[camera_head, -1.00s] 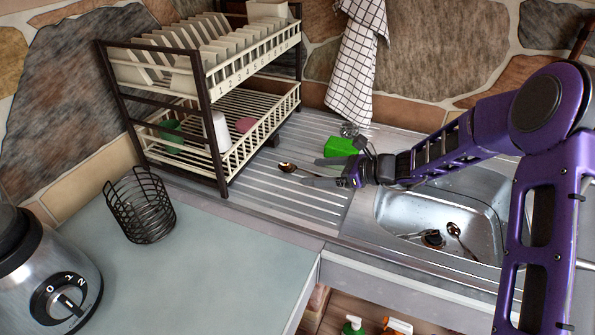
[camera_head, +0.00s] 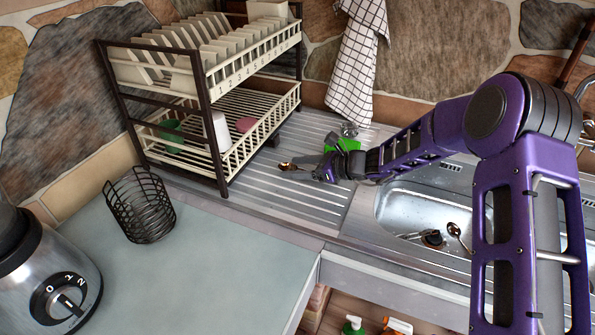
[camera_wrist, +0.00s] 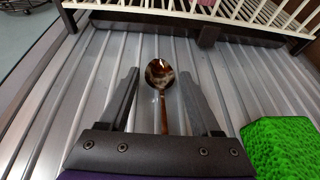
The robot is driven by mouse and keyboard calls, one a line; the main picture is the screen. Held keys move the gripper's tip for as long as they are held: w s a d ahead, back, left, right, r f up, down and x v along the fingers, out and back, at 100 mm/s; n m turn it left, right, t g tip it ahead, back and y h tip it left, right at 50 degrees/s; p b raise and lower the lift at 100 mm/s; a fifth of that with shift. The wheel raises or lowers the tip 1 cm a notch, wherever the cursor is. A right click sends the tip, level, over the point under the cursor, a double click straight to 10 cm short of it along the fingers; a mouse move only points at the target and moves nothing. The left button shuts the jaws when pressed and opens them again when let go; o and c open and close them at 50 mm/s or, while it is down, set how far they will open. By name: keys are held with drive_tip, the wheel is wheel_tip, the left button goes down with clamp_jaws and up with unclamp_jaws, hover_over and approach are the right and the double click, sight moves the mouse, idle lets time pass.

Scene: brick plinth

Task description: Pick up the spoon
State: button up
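A spoon (camera_head: 288,166) with a dark, shiny bowl lies on the ridged metal drainboard (camera_head: 262,190). In the wrist view the spoon (camera_wrist: 159,76) has its bowl pointing away from me and its brown handle running back toward my palm. My gripper (camera_wrist: 158,88) is open, with one finger on each side of the spoon and a visible gap on both sides. The handle's near end is hidden by my gripper's body. In the head view my gripper (camera_head: 312,165) is low over the drainboard, and its fingers are hard to make out.
A green sponge (camera_wrist: 281,148) lies close to the right of my gripper. A two-tier dish rack (camera_head: 226,165) stands just beyond the spoon. The sink (camera_head: 400,210) on the right holds another spoon (camera_head: 455,231) and a dark item (camera_head: 432,238). A wire basket (camera_head: 140,205) stands left.

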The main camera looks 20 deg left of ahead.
clamp_jaws()
